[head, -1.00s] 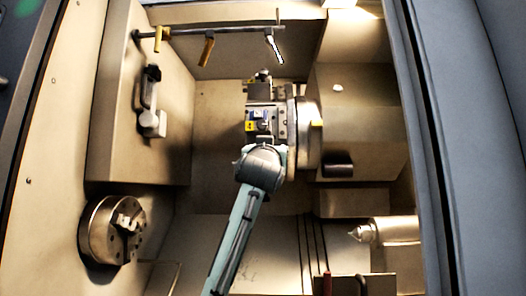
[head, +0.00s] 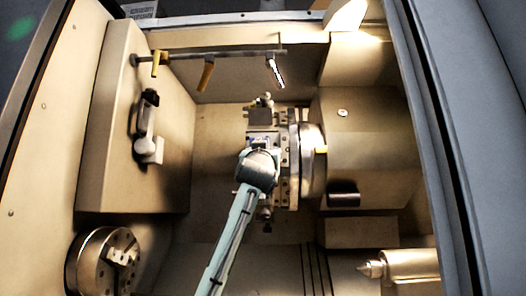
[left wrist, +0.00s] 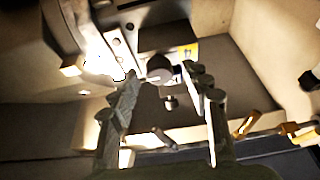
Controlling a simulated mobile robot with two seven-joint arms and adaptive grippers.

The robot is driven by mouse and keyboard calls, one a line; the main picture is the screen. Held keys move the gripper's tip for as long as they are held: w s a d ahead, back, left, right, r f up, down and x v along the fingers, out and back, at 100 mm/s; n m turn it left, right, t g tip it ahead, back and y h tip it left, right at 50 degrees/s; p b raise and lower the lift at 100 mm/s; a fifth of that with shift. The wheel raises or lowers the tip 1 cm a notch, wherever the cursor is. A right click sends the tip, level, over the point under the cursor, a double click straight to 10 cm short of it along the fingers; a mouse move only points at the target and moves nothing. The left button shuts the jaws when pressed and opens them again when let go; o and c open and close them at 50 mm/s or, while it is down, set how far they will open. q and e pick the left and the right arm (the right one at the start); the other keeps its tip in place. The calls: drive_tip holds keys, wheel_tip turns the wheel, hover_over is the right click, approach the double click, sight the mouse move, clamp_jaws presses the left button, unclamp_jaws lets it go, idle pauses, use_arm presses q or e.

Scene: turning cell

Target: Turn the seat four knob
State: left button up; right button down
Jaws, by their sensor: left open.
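The tool turret (head: 311,160) is in the middle of the head view, with seat blocks on its left face. My left arm reaches up to it and its wrist covers part of the seats. My left gripper (left wrist: 165,92) shows in the left wrist view, open, with a finger on each side. A dark round knob (left wrist: 160,68) appears between and beyond the fingertips, on a dark seat block (left wrist: 172,38) with a yellow label. The fingers seem apart from the knob. My right gripper is not in view.
A rail (head: 215,54) with yellow and silver handles crosses the back wall. A chuck (head: 98,262) is at lower left and a pointed tailstock (head: 405,267) at lower right. A handled fitting (head: 149,130) is on the left housing. The cell frame borders both sides.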

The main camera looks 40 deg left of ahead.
use_arm(q)
drive_tip(key=shift+w+a, duration=0.1)
drive_tip(key=shift+c, duration=0.5)
clamp_jaws()
